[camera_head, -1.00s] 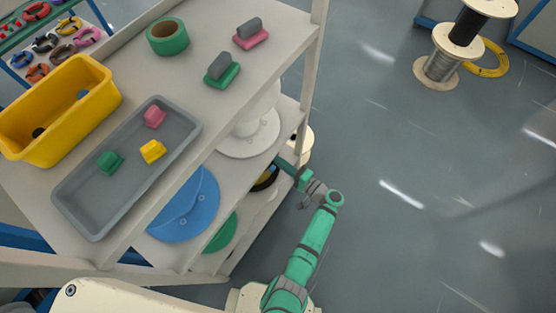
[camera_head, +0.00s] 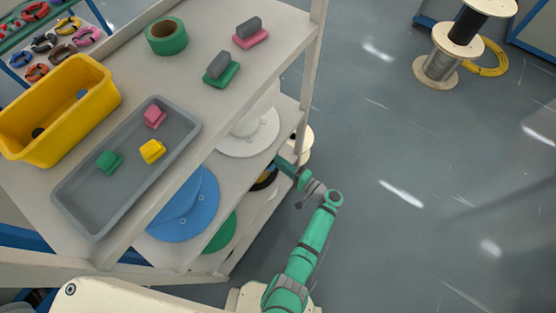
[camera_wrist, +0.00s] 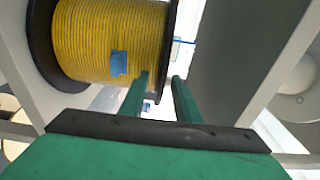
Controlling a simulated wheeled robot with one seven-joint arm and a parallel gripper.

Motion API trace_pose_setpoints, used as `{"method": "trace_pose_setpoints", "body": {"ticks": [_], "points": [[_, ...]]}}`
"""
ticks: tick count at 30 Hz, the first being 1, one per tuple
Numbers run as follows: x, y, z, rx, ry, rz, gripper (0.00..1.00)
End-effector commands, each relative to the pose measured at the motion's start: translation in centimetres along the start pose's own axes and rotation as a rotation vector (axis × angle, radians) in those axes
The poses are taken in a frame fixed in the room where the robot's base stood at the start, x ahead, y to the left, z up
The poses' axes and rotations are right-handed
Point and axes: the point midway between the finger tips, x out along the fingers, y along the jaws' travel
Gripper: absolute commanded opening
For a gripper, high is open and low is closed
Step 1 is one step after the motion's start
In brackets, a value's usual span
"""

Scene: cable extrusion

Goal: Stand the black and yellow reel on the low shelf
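The black and yellow reel (camera_wrist: 110,35) fills the upper left of the wrist view. It has yellow windings between black flanges, with a small blue tag on them. In the head view only a sliver of the reel (camera_head: 266,178) shows, at the shelf level below the white reel; the upper boards hide the rest. My gripper (camera_wrist: 160,77) has its two green fingers apart, one on each side of the reel's right flange edge. Gaps seem to show beside the flange; contact is unclear. In the head view the gripper end reaches in at the rack's right side, its fingertips hidden.
White (camera_head: 250,136), blue (camera_head: 188,208) and green (camera_head: 220,233) reels share the lower levels. A rack post (camera_head: 306,100) stands close to my arm. The top board holds a yellow bin (camera_head: 95,110) and a grey tray (camera_head: 85,215).

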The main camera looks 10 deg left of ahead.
Motion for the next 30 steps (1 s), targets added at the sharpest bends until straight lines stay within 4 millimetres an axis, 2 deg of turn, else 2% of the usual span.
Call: {"method": "trace_pose_setpoints", "body": {"ticks": [6, 10, 24, 30], "points": [[-0.1, 0.1, 0.0, 0.0, 0.001, 0.001, 0.29], [-0.9, 0.0, -0.1, 0.0, 0.004, 0.0, 0.29], [-8.9, 0.0, -0.1, -0.001, 0.004, -0.001, 0.29], [-10.6, 0.0, -0.1, -0.001, 0.001, -0.001, 0.29]]}}
